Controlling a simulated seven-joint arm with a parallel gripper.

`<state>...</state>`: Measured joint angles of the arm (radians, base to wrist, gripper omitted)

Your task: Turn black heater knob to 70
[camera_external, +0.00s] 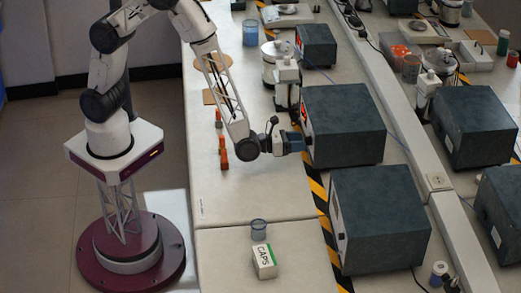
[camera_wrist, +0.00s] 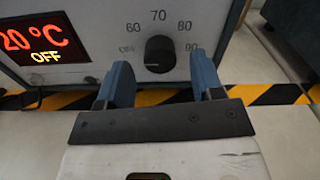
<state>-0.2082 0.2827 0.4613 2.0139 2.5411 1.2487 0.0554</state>
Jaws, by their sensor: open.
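The black heater knob (camera_wrist: 160,54) sits on the light front panel of a heater, with marks OFF, 60, 70, 80 and 90 around it. The 70 is straight above the knob. The heater's display (camera_wrist: 42,40) reads 20 °C and OFF. The dark grey heater box (camera_external: 345,125) stands on the bench in the external view. My gripper (camera_wrist: 160,80) is open, with one blue-grey finger to each side below the knob, apart from it. In the external view my gripper (camera_external: 298,141) is close to the heater's front, which hides the knob.
Another grey box (camera_external: 380,220) stands nearer on the bench. A white CAPS box (camera_external: 264,261) and a glass beaker (camera_external: 258,229) are at the front. Instruments (camera_external: 286,85) stand just behind my gripper. Striped tape (camera_wrist: 265,94) runs along the heater's base.

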